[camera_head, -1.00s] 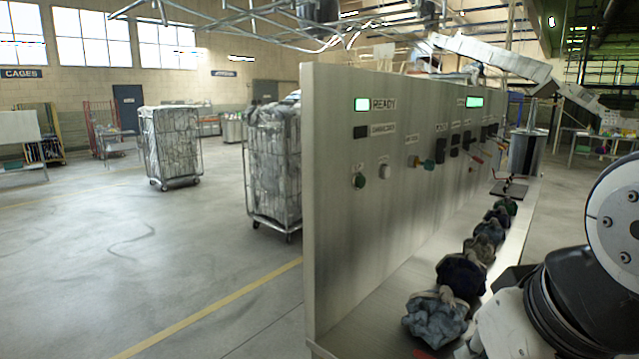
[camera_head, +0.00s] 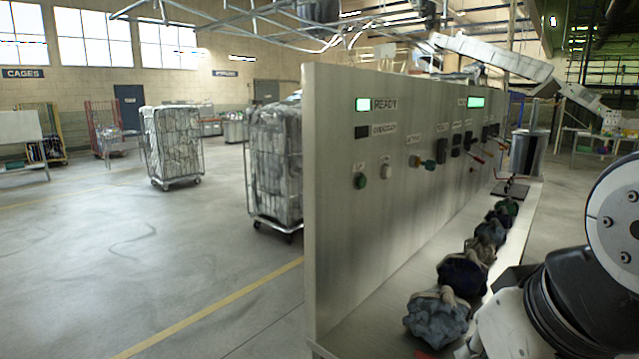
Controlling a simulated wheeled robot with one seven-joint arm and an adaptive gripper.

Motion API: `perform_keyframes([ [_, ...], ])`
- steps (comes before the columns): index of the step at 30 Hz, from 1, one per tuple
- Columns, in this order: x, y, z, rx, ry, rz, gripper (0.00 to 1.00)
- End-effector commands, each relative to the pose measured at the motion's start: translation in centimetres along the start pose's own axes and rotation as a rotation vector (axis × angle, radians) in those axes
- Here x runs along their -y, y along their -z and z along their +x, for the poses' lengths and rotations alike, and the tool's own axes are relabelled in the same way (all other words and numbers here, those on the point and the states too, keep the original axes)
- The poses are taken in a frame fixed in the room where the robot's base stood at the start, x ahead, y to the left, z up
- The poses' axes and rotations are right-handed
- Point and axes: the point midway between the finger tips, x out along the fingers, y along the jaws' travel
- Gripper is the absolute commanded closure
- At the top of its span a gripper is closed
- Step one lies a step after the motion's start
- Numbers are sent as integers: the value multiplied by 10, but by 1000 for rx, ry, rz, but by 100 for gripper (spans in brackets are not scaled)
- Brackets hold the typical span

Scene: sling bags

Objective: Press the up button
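A grey upright control panel (camera_head: 400,230) stands in the middle of the head view. On its near end a green round button (camera_head: 360,181) sits under a small label that seems to read "UP". A pale round button (camera_head: 386,172) sits just to its right, under another small label too blurred to read. Nothing touches either button. Part of my arm shows at the lower right, in front of the panel's shelf. My gripper is not in view.
Several tied cloth bags (camera_head: 437,318) lie in a row on the shelf below the panel. Other switches and levers (camera_head: 442,150) line the panel farther along. Wheeled cages (camera_head: 274,165) stand to the left of the panel. The floor (camera_head: 120,260) at the left is clear.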

Motion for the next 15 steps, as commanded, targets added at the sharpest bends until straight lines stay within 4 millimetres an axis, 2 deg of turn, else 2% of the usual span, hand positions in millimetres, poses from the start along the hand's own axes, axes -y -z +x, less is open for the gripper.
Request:
perform_keyframes([
  [9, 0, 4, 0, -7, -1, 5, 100],
  [11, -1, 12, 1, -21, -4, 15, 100],
  [14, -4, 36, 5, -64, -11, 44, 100],
  [15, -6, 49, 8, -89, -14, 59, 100],
])
